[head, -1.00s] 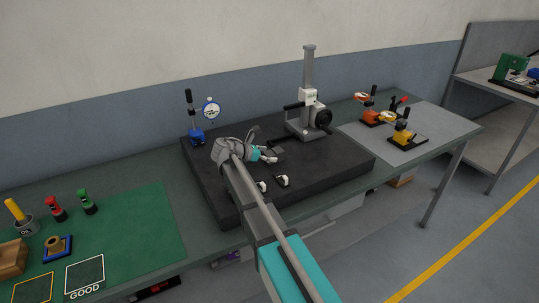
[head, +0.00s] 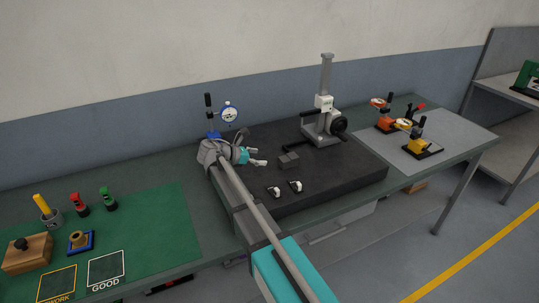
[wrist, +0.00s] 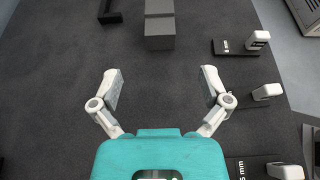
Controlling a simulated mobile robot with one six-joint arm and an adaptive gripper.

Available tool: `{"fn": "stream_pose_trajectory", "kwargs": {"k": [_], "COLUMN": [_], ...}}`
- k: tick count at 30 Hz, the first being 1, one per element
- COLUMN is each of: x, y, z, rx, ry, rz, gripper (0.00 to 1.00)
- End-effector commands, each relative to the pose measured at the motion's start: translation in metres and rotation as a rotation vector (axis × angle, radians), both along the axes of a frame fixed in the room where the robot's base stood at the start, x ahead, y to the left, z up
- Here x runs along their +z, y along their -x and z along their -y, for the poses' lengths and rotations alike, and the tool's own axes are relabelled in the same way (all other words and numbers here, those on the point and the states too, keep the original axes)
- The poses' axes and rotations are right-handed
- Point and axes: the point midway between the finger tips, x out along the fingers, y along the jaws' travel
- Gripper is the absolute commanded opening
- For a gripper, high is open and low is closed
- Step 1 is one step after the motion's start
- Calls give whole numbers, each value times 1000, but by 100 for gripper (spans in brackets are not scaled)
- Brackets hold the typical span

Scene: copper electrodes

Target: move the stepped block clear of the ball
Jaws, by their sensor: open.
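The stepped block (head: 289,160) is grey and sits on the dark surface plate (head: 345,176), in front of the height gauge (head: 324,118). In the wrist view the block (wrist: 159,25) is at the top centre, its near part darker and lower-looking than the far part. My gripper (head: 262,156) is open and empty, left of the block in the head view. In the wrist view my gripper (wrist: 161,80) has its fingers spread wide, with the block beyond the fingertips and apart from them. I cannot make out the ball in either view.
Small white-and-black pieces (head: 296,186) lie near the plate's front edge; several show at the right of the wrist view (wrist: 262,92). A dark L-shaped piece (wrist: 109,17) is left of the block. A dial indicator stand (head: 229,112) stands behind my gripper.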

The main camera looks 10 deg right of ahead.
Motion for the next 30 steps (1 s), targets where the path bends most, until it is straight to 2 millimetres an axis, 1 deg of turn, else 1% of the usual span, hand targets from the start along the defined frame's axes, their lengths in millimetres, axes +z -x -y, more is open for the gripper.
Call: {"fn": "stream_pose_trajectory", "kwargs": {"k": [3,7,30], "x": [4,5,5], "y": [3,4,4], "z": [-8,-12,-12], "rx": [0,-1,0], "ry": [0,0,0], "rz": [0,0,0], "gripper": [96,96,96]}}
